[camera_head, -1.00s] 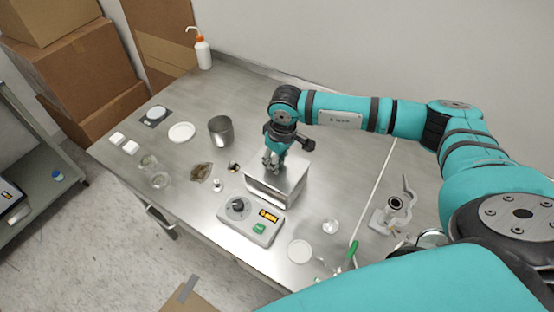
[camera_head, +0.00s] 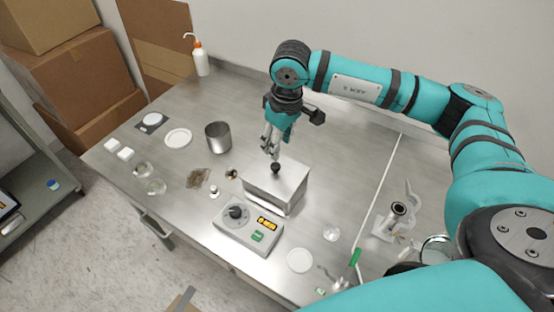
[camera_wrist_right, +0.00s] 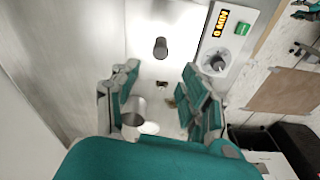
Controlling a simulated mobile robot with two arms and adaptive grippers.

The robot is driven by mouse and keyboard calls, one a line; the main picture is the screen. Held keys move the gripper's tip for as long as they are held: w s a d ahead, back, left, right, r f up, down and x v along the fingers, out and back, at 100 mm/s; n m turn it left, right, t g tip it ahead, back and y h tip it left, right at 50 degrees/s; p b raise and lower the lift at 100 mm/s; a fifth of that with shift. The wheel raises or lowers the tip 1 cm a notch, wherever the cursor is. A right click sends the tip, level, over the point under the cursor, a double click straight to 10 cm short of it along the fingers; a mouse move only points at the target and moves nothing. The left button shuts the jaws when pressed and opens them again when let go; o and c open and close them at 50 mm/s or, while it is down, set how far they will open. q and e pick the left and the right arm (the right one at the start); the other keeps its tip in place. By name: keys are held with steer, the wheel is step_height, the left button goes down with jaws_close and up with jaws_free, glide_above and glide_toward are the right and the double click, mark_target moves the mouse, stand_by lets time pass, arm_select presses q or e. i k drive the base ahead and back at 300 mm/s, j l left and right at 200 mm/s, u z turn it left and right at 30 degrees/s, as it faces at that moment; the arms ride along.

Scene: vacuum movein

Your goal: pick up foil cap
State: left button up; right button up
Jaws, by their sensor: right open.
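I cannot tell for certain which item is the foil cap. A small dark and gold piece (camera_head: 232,173) lies on the table just left of the metal box; it also shows in the wrist view (camera_wrist_right: 161,85). A brown crumpled flat piece (camera_head: 198,178) lies further left. A dark round stopper-like piece (camera_head: 275,168) stands on top of the metal box (camera_head: 285,185); it shows as a dark cylinder in the wrist view (camera_wrist_right: 160,48). My right gripper (camera_head: 271,148) is above the box, pointing down, open and empty. Its spread fingers show in the wrist view (camera_wrist_right: 156,95). My left gripper is out of view.
A control unit (camera_head: 247,230) with knob and display stands in front of the box. A metal beaker (camera_head: 218,137), white dish (camera_head: 178,137) and glass dishes (camera_head: 150,180) are to the left. A clamp stand (camera_head: 395,215) is at right.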

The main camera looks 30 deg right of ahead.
mark_target(331, 233)
steer(key=k+j, duration=0.5)
steer(key=k, duration=0.15)
steer(key=k+j, duration=0.5)
steer(key=k, duration=0.2)
